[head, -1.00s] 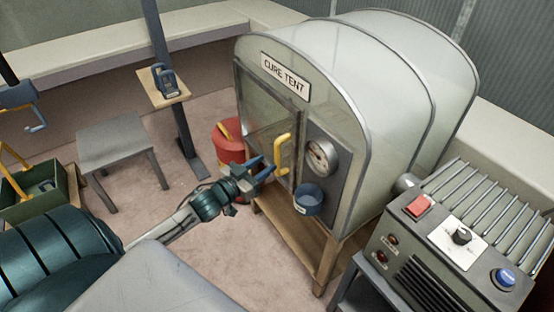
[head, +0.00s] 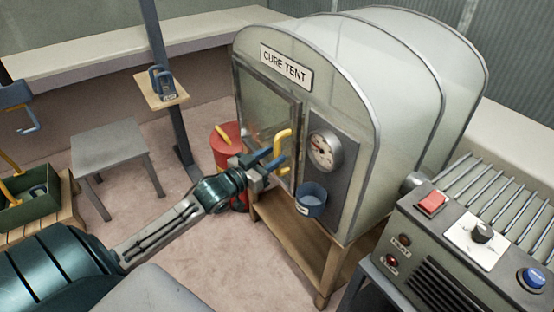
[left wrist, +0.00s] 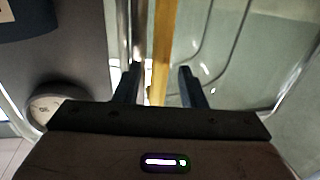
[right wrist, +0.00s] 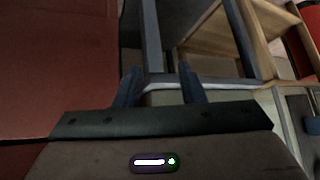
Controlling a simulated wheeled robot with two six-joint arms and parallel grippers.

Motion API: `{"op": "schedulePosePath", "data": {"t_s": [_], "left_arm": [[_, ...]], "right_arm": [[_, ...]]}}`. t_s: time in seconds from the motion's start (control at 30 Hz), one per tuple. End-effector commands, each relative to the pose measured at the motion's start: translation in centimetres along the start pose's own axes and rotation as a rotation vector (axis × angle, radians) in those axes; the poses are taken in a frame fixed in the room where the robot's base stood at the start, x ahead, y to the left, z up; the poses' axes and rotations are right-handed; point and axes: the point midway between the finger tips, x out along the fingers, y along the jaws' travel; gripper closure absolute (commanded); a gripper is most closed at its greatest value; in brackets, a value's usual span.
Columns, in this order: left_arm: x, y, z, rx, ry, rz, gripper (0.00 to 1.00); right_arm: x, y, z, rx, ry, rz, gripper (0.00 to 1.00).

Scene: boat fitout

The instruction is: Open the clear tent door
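The cure tent (head: 385,110) stands on a wooden stand. Its clear door (head: 262,110) is in the front face and looks shut. A yellow handle (head: 284,150) is on the door's right side. My left gripper (head: 276,158) is at the lower part of the handle, with its fingers apart. In the left wrist view the yellow handle (left wrist: 163,50) runs between the two open fingertips (left wrist: 158,85); I cannot tell whether either finger touches it. My right gripper (right wrist: 160,88) shows only in the right wrist view, fingers apart with nothing clearly held.
A gauge (head: 325,150) and a blue cup (head: 311,200) are on the panel right of the handle. A red bucket (head: 222,145) stands left of the tent. A control box (head: 450,235) with switches is at the right. Floor is clear in front.

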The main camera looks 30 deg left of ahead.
Motion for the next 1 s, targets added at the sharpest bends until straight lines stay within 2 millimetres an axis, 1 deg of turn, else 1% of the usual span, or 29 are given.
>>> {"op": "schedulePosePath", "data": {"t_s": [0.03, 0.1, 0.3, 0.67, 0.87, 1.0], "left_arm": [[0.6, -0.1, 0.3, -0.003, 0.004, -0.004, 0.63], [1.2, -0.1, 0.2, -0.004, 0.004, -0.006, 0.63], [2.3, -0.1, 0.1, -0.003, 0.002, -0.003, 0.63], [2.6, 0.0, 0.0, -0.002, 0.000, -0.002, 0.63], [2.5, 0.0, 0.0, -0.002, 0.000, -0.002, 1.00], [2.5, 0.0, 0.0, -0.002, 0.000, -0.002, 1.00]], "right_arm": [[0.6, -0.2, 0.4, 0.010, 0.025, -0.009, 0.64], [0.9, -0.4, 0.3, 0.023, 0.062, -0.020, 0.64], [1.4, -0.8, 0.1, 0.046, 0.132, -0.038, 0.64], [1.4, -0.8, -0.1, 0.053, 0.150, -0.042, 0.64], [1.4, -0.8, -0.1, 0.053, 0.149, -0.042, 0.64], [1.4, -0.8, 0.0, 0.052, 0.149, -0.042, 0.64]]}}
